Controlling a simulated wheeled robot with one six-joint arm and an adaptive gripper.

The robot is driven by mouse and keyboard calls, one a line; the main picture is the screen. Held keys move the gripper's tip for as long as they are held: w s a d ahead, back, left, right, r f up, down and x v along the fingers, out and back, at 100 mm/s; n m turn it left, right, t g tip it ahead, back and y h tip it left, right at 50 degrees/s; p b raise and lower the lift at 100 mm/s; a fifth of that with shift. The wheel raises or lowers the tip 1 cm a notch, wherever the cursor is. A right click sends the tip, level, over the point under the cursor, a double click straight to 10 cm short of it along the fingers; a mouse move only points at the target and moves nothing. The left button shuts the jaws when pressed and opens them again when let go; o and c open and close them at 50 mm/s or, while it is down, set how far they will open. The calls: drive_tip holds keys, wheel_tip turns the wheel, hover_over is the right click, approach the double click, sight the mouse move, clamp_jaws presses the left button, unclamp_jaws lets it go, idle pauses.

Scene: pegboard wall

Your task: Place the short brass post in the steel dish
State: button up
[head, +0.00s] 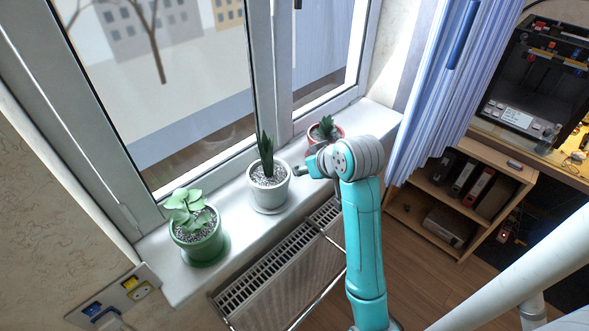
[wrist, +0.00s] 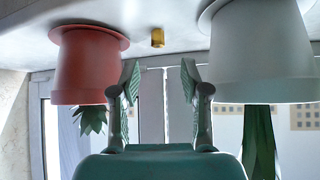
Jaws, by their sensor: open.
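A small brass post (wrist: 157,37) stands on the window sill between a red pot and a white pot in the wrist view, which is upside down. It is not distinguishable in the head view. My gripper (wrist: 159,78) is open and empty, its two fingers apart with the post beyond their tips, roughly in line with the gap. In the head view my gripper (head: 304,166) is over the sill near the red pot. I cannot make out a steel dish in either view.
On the sill are a red pot (wrist: 86,66), a white pot (head: 269,188) and a green pot (head: 200,241), all with plants. A radiator (head: 285,270) is below the sill. A blue curtain (head: 440,90) hangs at right, near a wooden shelf (head: 410,215) and a printer (head: 530,75).

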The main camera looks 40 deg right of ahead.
drive_tip(key=shift+x, duration=3.4)
drive_tip(key=shift+d, duration=0.1)
drive_tip(key=shift+s, duration=0.1)
clamp_jaws()
